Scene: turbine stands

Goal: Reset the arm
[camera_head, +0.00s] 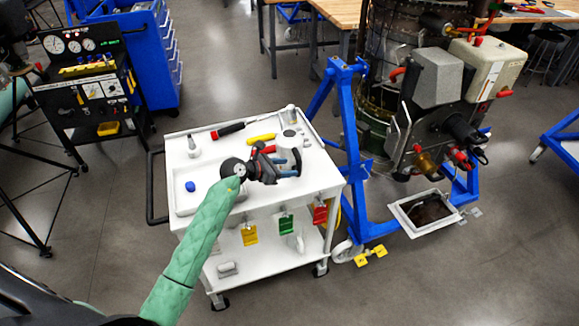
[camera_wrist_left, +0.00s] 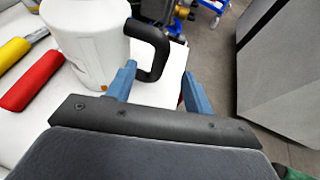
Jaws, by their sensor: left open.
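My left arm (camera_head: 205,235), in a green sleeve, reaches over the white cart from the lower left. My left gripper (camera_head: 290,163) is above the right part of the cart top. Its blue fingers are spread apart, also in the left wrist view (camera_wrist_left: 158,90). A white mug-like container (camera_wrist_left: 90,42) with a black handle (camera_wrist_left: 152,48) stands just ahead of the fingers. The handle appears between or just beyond the fingertips, and I cannot tell whether they touch. My right gripper is not in view.
The white cart (camera_head: 170,160) carries a screwdriver (camera_head: 229,130), a yellow tool (camera_head: 262,139), a small bottle (camera_head: 193,147) and a blue piece (camera_head: 190,186). A blue stand (camera_head: 325,95) with an engine is close on the right. A black gauge panel (camera_head: 85,75) stands left.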

